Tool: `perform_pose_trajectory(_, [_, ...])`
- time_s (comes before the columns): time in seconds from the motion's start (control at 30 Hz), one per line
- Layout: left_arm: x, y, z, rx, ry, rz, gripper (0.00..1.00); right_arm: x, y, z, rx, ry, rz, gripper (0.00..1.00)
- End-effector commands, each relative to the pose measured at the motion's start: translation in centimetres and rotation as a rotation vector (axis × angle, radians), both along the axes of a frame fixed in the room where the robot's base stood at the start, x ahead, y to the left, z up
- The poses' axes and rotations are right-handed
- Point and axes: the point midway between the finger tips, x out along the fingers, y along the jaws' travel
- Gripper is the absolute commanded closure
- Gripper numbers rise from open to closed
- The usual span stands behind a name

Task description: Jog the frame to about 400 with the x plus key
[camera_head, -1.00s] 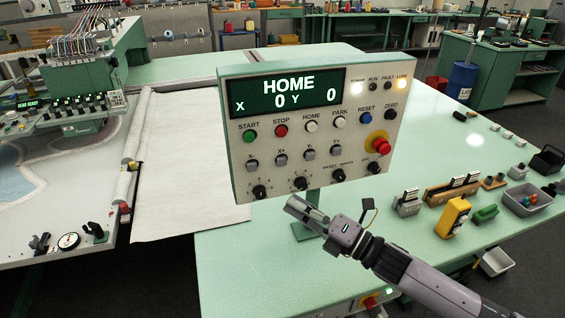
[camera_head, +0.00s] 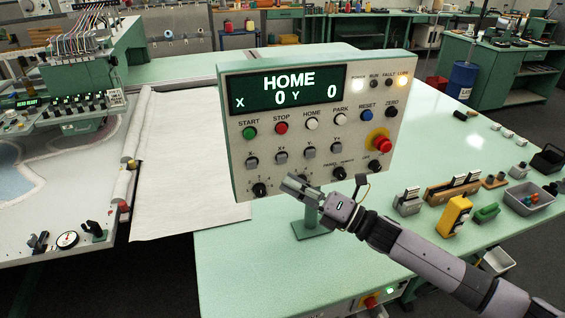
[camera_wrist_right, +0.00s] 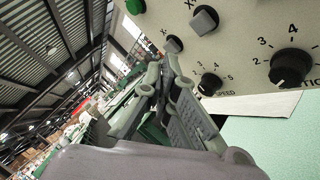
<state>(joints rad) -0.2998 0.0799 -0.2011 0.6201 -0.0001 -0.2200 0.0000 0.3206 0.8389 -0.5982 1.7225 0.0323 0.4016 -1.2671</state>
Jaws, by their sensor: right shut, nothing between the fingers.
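The control panel (camera_head: 350,150) stands on the green table, its display (camera_head: 288,92) reading HOME, X 0, Y 0. The grey X+ key (camera_head: 281,156) is in the row under the coloured buttons, with the X- key (camera_head: 251,162) to its left. My right gripper (camera_head: 289,183) is shut and empty, in front of the panel's lower edge, below the X+ key. In the right wrist view, the closed fingers (camera_wrist_right: 165,75) point up toward the panel's grey keys, apart from the key (camera_wrist_right: 204,20) as far as I can tell. My left gripper is out of view.
Dark knobs (camera_head: 260,190) line the panel's bottom, close to my fingers. A red emergency stop (camera_head: 382,145) is at the panel's right. A yellow device (camera_head: 454,216) and small parts lie at right.

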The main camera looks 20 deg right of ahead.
Motion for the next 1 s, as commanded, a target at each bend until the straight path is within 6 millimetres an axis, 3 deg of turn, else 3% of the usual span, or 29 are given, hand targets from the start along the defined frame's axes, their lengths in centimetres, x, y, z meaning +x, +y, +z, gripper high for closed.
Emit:
perform_pose_trajectory(0.1, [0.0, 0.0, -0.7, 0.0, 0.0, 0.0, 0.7, 1.7, 0.1, -0.1, 0.001, -0.004, -0.001, 1.0])
perform_pose_trajectory(0.33, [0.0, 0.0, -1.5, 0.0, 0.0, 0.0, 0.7, 3.5, 0.1, 0.0, 0.001, -0.001, 0.0, 1.0])
perform_pose_trajectory(1.0, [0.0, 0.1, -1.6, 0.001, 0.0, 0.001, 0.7, 3.9, 0.1, 0.1, 0.001, 0.0, 0.001, 1.0])
